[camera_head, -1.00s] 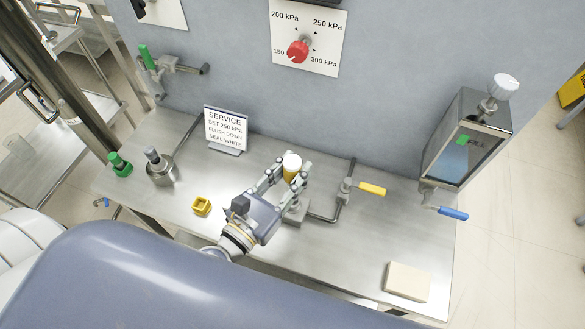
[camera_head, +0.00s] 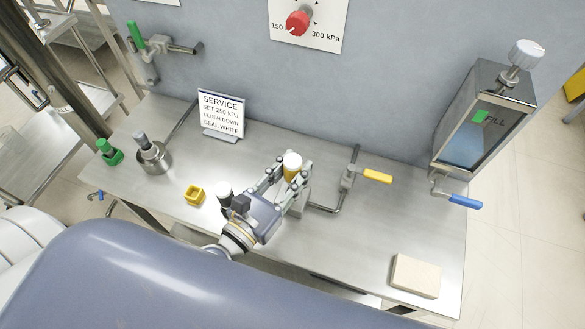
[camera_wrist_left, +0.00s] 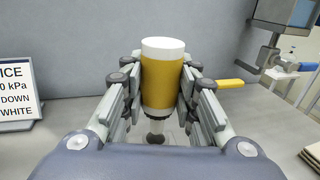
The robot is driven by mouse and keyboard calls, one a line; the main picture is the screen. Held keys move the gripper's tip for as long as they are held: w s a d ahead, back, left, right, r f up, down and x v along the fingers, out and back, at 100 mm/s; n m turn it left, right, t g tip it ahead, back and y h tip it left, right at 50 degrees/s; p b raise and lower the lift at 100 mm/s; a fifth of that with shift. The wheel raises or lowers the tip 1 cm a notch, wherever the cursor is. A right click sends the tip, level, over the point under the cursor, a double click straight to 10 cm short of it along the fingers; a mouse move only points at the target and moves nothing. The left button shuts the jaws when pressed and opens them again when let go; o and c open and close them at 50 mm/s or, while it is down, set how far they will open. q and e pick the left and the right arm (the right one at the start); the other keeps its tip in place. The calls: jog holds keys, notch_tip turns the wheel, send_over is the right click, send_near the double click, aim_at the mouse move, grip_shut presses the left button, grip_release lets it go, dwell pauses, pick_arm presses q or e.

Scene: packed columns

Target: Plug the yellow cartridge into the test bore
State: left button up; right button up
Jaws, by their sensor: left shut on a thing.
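The yellow cartridge (camera_head: 292,174) has a white top and stands about upright. My left gripper (camera_head: 286,177) is shut on it, one finger on each side. In the left wrist view the cartridge (camera_wrist_left: 162,80) fills the space between the fingers (camera_wrist_left: 160,92), with a small grey round part under it. A grey block (camera_head: 301,200) with a pipe on the bench is partly hidden by the gripper. I cannot tell whether it holds the test bore, or whether the cartridge touches it. My right gripper is not in view.
A yellow-handled valve (camera_head: 376,176) stands right of the block. A yellow square holder (camera_head: 195,195) and a white-topped cylinder (camera_head: 224,189) are left of the gripper. Further left are a metal pot (camera_head: 153,160) and the service sign (camera_head: 221,115). A beige pad (camera_head: 415,275) lies front right.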

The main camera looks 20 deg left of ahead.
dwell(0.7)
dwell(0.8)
pick_arm(q)
jog(key=shift+f+b, duration=0.3)
jog(key=shift+f, duration=0.05)
jog(key=shift+f+b, duration=1.4)
jog(key=o, duration=1.1)
jog(key=shift+o, duration=0.2)
jog(key=shift+s, duration=0.1)
